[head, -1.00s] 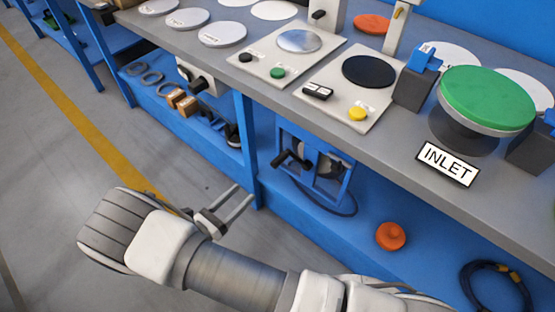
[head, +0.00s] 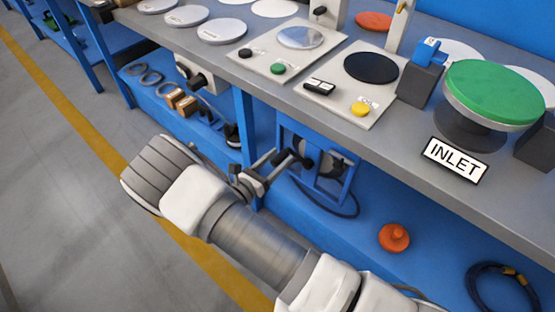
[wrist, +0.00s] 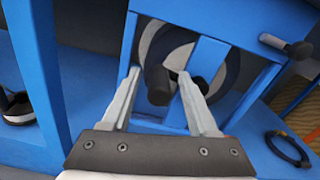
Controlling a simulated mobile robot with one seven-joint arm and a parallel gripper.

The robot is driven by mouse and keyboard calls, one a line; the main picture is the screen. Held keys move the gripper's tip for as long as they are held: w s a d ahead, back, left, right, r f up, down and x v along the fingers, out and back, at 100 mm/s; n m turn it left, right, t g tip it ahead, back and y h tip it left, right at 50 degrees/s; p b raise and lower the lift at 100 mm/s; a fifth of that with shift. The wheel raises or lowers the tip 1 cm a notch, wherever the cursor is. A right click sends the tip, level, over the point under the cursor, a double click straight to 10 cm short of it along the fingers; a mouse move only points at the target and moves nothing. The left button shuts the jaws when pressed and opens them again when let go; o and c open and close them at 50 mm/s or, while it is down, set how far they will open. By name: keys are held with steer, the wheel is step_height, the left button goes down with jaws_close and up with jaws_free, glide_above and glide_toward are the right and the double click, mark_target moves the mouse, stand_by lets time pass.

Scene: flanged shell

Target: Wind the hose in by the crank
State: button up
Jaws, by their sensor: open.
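The hose reel (head: 333,168) sits in a blue frame (head: 346,186) on the lower shelf under the bench. Its black crank (head: 299,158) sticks out at the front left. My gripper (head: 277,161) is open at the crank. In the wrist view the black crank handle (wrist: 158,86) shows between the open fingers, end towards me. I cannot tell whether either finger touches it. The grey and dark drum (wrist: 179,45) is partly hidden behind blue bars.
A blue post (head: 245,125) stands left of the reel. An orange knob-like part (head: 394,238) and a coiled dark cable (head: 500,290) lie on the shelf to the right. The bench edge (head: 400,150) overhangs the reel. Another black-knobbed handle (wrist: 290,46) projects at right.

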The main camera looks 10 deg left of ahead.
jaws_close()
stand_by(1.4)
